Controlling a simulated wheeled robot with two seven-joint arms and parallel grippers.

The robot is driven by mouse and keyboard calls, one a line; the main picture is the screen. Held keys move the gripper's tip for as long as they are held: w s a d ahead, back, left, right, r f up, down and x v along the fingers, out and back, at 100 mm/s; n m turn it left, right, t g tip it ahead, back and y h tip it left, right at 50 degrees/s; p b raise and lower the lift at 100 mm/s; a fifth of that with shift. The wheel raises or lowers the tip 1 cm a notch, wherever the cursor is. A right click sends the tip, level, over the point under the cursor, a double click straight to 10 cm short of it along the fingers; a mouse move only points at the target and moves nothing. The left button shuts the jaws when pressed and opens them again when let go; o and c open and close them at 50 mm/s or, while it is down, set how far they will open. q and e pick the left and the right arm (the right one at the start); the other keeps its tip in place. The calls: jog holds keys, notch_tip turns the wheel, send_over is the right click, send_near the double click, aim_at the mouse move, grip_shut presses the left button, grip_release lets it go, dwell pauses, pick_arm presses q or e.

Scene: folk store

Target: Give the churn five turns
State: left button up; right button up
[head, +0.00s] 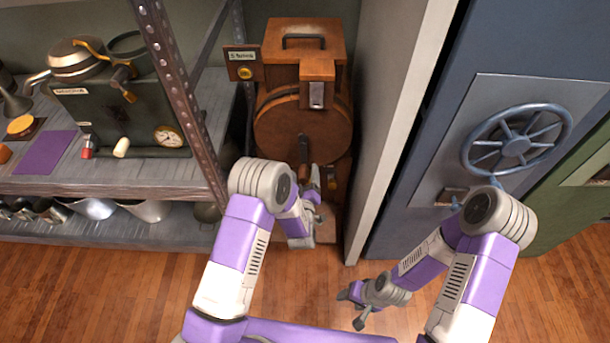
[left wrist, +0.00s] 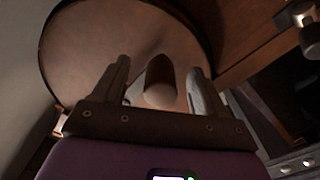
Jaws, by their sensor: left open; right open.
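The wooden churn (head: 290,128) stands in a narrow bay, with a round drum face toward me and a boxy top. A dark crank arm (head: 303,143) shows low on the drum face; its lower end is partly hidden by my left arm. My left gripper (head: 318,196) is open in front of the churn's lower part. In the left wrist view the drum face (left wrist: 85,45) fills the back, and a rounded wooden handle (left wrist: 160,85) sits between the left gripper's open fingers (left wrist: 157,88), with gaps on both sides. My right gripper (head: 350,309) is open and empty, low over the floor.
A metal shelf (head: 178,178) with a dark box (head: 120,120) and other goods stands left of the churn. A pale partition (head: 395,110) rises close on its right. Beyond is a blue safe door with a spoked wheel (head: 515,145). The wooden floor (head: 110,290) in front is clear.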

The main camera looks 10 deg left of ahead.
dwell(0.3)
pick_arm(q)
jog(key=s+d, duration=0.1)
jog(key=s, duration=0.8)
dwell(0.5)
dwell(0.5)
jog(key=s+a+f+m+g+h+p, duration=0.2)
jog(key=s+f+g+h+p, duration=0.1)
jog(key=s+f+g+p, duration=0.35)
jog(key=s+m+g+h+p, duration=0.2)
jog(key=s+g+h+p, duration=0.1)
jog(key=s+g, duration=0.8)
jog(key=s, duration=0.4)
jog(key=shift+s+d+m, duration=0.25)
jog(key=shift+s+m, duration=0.15)
